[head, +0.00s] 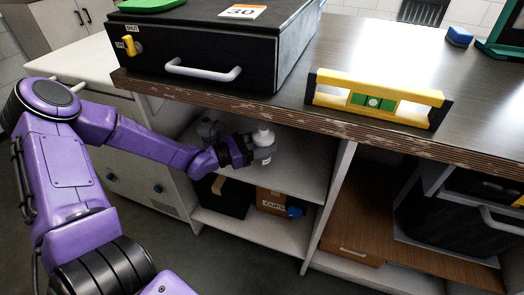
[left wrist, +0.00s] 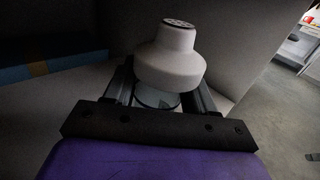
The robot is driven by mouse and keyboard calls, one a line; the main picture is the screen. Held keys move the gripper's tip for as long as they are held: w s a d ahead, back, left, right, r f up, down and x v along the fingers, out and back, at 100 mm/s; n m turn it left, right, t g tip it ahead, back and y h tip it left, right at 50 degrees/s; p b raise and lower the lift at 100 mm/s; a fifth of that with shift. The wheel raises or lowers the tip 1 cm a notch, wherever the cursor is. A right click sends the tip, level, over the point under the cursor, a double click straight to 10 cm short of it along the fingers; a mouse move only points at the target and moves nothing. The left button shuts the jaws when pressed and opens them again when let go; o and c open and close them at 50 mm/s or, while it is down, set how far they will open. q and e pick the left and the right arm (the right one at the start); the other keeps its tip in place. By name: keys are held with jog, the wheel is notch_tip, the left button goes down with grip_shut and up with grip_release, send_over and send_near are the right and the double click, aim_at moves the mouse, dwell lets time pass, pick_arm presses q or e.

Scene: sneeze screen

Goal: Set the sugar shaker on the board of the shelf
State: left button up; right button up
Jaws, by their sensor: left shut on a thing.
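The sugar shaker (head: 263,136) has a white domed cap and is upright in my left gripper (head: 262,153). In the left wrist view the shaker's cap (left wrist: 171,58) shows holes on top, and its clear body is between the two fingers. My left gripper is shut on that body below the cap. The shelf is under the counter, and its upper board (head: 300,181) is pale and lies below and around the gripper. The shaker is inside the shelf opening over this board. I cannot tell whether its base touches the board. My right gripper is not in view.
The counter edge (head: 220,97) overhangs the shelf opening. A black case (head: 190,50) and a yellow level (head: 378,98) are on the counter. Below the board are a cardboard box (head: 272,201) and a dark bin (head: 225,197). An upright panel (head: 328,205) closes the right side.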

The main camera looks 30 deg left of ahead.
pick_arm(q)
jog(key=shift+f, duration=1)
jog(key=shift+f+b, duration=0.15)
jog(key=shift+b, duration=0.2)
jog(key=o, duration=1)
jog(key=shift+o, duration=0.2)
